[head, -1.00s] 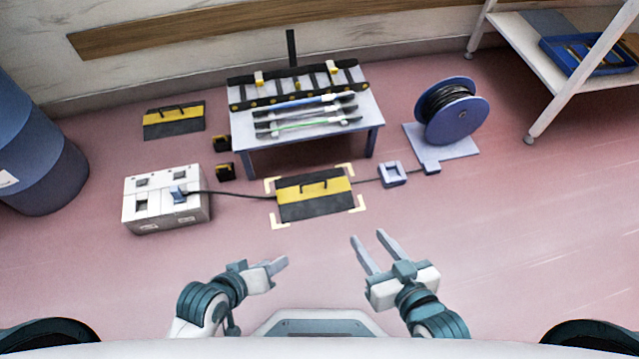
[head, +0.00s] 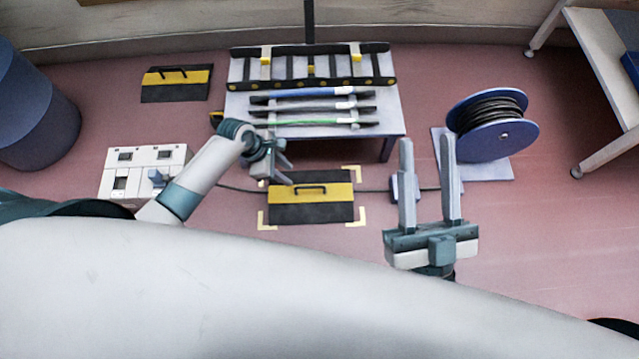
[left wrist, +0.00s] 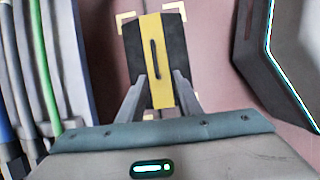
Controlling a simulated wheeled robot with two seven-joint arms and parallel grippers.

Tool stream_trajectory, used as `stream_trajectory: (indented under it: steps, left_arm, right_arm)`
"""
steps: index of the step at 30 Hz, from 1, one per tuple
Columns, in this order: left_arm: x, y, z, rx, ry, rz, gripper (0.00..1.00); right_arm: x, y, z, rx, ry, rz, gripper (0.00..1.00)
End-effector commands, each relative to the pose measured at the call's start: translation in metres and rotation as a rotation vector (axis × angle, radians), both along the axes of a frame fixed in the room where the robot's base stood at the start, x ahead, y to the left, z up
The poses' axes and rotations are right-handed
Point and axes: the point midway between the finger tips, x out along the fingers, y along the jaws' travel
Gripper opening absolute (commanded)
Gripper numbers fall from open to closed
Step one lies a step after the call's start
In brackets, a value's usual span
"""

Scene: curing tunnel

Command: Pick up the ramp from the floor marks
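The ramp (head: 312,205), a black plate with a yellow band and a black handle (head: 311,190), lies flat on the floor within the pale corner floor marks (head: 357,216). The ramp also shows in the left wrist view (left wrist: 175,45), with its handle between and beyond the fingertips. My left gripper (head: 281,165) is open and empty, above the ramp's far left corner and apart from the handle. Its open fingers show in the left wrist view (left wrist: 158,82). My right gripper (head: 428,142) is open and empty, to the right of the ramp.
A cable (head: 240,189) runs from the white box (head: 128,176) to the ramp and on towards the reel (head: 492,125). A low table (head: 388,120) with coloured rods stands behind. A second ramp (head: 176,84) lies back left. A white shelf (head: 605,75) stands right.

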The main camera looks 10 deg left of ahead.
Motion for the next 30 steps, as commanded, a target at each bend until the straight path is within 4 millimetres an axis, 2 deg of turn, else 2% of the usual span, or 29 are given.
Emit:
stream_trajectory:
  steps: [13,19,23,30]
  left_arm:
    - [0.003,0.003,-0.002,-0.002,0.019,0.031,0.32]
    - [0.003,-0.002,-0.014,-0.003,0.021,0.029,0.32]
    - [0.005,-0.008,-0.031,-0.002,0.020,0.030,0.32]
    - [0.010,-0.022,-0.067,-0.002,0.020,0.029,0.32]
  right_arm:
    - [-0.003,0.000,0.003,0.007,-0.020,0.000,0.39]
    - [-0.002,-0.005,0.007,0.019,-0.063,-0.008,0.39]
    - [0.003,-0.017,0.029,0.048,-0.189,-0.035,0.39]
    - [-0.003,-0.039,0.061,0.103,-0.417,-0.070,0.39]
